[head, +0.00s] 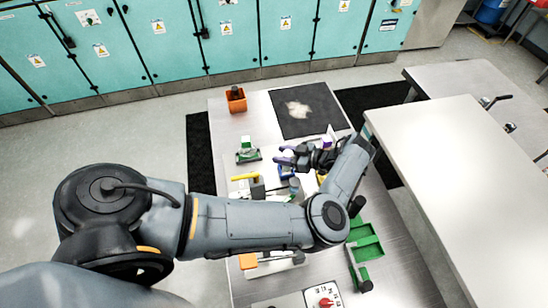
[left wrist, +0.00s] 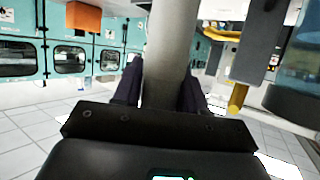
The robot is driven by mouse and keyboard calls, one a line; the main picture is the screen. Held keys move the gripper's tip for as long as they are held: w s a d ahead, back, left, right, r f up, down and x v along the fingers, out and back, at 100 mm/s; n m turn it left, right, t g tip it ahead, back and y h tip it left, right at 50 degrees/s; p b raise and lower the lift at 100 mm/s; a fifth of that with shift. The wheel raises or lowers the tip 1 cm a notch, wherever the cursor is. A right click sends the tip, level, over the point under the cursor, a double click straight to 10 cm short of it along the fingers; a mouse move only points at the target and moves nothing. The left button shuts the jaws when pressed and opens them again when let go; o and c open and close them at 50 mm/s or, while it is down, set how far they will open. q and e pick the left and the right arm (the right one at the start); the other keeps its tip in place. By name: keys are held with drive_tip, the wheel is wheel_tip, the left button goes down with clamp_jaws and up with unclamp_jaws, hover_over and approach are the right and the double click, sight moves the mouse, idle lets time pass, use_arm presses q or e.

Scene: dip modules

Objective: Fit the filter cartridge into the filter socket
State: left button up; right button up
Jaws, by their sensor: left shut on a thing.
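My left gripper (head: 286,157) reaches over the crowded middle of the table in the head view. In the left wrist view its two dark fingers (left wrist: 161,92) are shut on a smooth grey cylinder (left wrist: 170,45), which looks like the filter cartridge. The cylinder runs up out of the top of that view, so its far end is hidden. In the head view my arm and hand cover much of this area. A blue and white part (head: 286,172) shows just below the fingers. I cannot tell which part is the filter socket. My right gripper is not in view.
An orange bin (head: 236,100) stands at the table's far left, beside a dark mat (head: 306,108). A green module (head: 247,152) and a yellow-handled part (head: 245,177) lie left of the gripper. A green tray (head: 367,243) and a red-knobbed panel (head: 325,301) are nearer.

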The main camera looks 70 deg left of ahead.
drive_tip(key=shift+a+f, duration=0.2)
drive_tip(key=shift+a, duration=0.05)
use_arm(q)
drive_tip(key=shift+a+f+b, duration=0.15)
drive_tip(key=shift+f+b, duration=0.65)
drive_tip(key=shift+f, duration=0.35)
drive_tip(key=shift+a+f+b, duration=0.15)
drive_tip(key=shift+f+b, duration=0.6)
drive_tip(key=shift+f, duration=0.35)
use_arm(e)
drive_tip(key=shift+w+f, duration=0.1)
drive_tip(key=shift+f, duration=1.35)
use_arm(q)
drive_tip(key=shift+f, duration=0.2)
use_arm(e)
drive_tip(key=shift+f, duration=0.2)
use_arm(q)
drive_tip(key=o, duration=1.1)
drive_tip(key=shift+c, duration=0.2)
drive_tip(key=shift+r, duration=0.1)
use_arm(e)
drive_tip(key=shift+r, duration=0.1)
